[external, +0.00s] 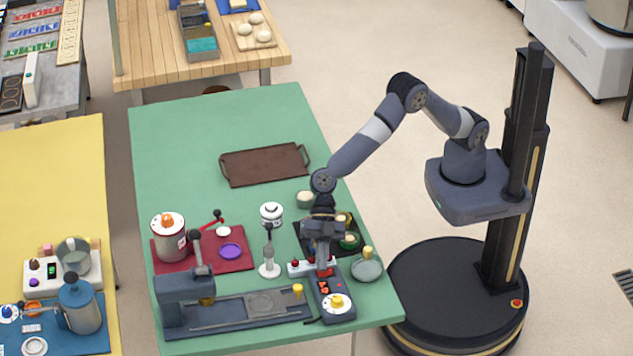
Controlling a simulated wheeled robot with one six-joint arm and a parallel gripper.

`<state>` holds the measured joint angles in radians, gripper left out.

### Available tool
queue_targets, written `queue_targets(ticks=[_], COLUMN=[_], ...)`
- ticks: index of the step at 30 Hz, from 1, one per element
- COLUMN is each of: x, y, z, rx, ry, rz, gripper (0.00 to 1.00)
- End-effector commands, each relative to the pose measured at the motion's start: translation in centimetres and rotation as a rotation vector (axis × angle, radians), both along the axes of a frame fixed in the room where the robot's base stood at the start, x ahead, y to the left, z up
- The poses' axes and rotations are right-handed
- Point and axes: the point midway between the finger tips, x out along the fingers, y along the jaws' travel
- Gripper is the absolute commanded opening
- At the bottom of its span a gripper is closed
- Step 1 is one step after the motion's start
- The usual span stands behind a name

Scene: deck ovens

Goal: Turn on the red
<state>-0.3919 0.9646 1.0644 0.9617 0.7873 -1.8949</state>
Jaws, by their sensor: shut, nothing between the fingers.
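My gripper (323,268) is shut and empty, pointing down at the front right of the green table (190,125). It is over or just behind the back end of a dark control box (340,318). The box has small orange-red parts (323,284) on its top and a white dial with a yellow knob (336,301) at its front. A white strip with red parts (296,267) lies beside my gripper and is partly hidden by it. I cannot tell whether the fingertips touch anything, or whether any red control is on.
A grey machine (183,300) with a long bed stands left of the box. A burner-like stand (269,268), a grey round dish (367,269) and a black tray (304,242) are close around my gripper. A brown tray (262,166) lies farther back, with clear green table around it.

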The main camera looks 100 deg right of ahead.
Motion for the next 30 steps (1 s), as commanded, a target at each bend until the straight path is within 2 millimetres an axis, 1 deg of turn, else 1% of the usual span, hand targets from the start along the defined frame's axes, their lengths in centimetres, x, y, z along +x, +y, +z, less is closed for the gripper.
queue_targets(ticks=[6,18,30], x=[-0.3,-1.7,-1.9], y=[0.0,0.0,0.0], z=[-0.3,-0.4,-0.1], rx=[-0.002,-0.004,-0.003], ry=[0.001,0.004,0.006], rz=[0.000,0.002,0.004], gripper=[0.00,0.00,0.00])
